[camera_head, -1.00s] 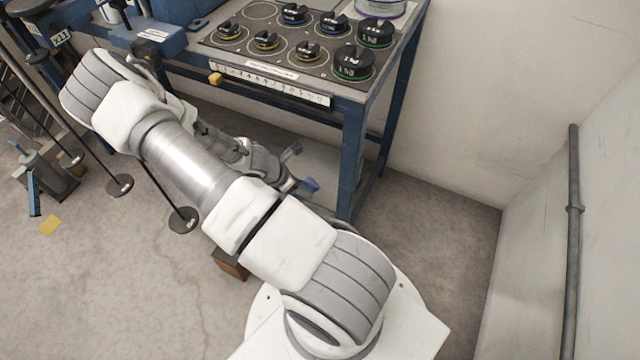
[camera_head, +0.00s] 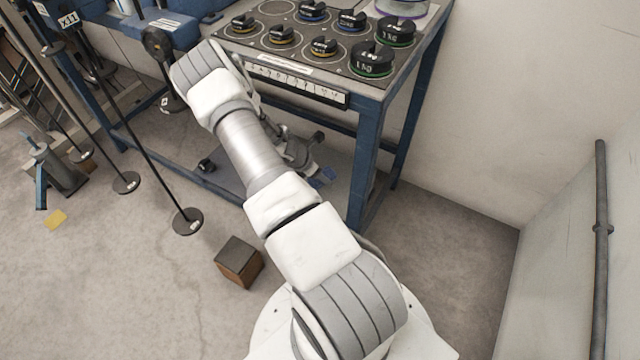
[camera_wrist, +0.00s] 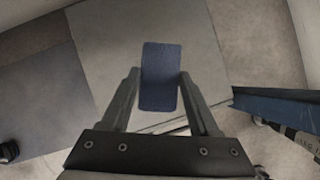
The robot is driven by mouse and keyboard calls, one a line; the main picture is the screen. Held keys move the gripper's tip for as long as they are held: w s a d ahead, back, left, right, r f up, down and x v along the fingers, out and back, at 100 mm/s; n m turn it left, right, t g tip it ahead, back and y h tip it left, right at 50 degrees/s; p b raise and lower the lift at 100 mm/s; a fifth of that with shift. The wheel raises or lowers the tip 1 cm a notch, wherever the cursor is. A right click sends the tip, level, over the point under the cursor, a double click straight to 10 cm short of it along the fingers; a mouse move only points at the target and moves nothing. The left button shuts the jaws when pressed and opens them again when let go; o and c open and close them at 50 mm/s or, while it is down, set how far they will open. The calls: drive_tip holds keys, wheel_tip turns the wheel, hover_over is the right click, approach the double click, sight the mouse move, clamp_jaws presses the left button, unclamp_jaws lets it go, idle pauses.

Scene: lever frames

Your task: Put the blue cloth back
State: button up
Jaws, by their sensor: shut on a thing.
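The blue cloth (camera_wrist: 160,75) is a small dark blue rectangle. In the wrist view it is held between the two fingers of my gripper (camera_wrist: 160,88), which is shut on it, and it reaches past the fingertips. In the head view the cloth (camera_head: 327,175) shows as a small blue patch low by the bench's front right leg. My gripper (camera_head: 316,165) is there too, partly hidden behind my arm. A grey flat surface lies below the cloth in the wrist view; I cannot tell the gap between them.
The blue-framed bench (camera_head: 366,160) carries several black-knobbed weights on its top (camera_head: 330,42). A dark-topped brown block (camera_head: 240,262) lies on the floor. Thin rods on round bases (camera_head: 187,222) stand at left. A wall pipe (camera_head: 600,230) is at right. Floor at lower left is mostly clear.

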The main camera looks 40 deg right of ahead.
sight(320, 182)
wheel_tip(320, 182, down, 4)
drive_tip(key=shift+f+b, duration=0.15)
drive_tip(key=shift+b, duration=1)
drive_tip(key=o, duration=1.2)
drive_tip(key=p+v, duration=0.4)
drive_tip(key=v, duration=0.8)
drive_tip(key=shift+d+p, duration=0.1)
drive_tip(key=shift+p, duration=0.25)
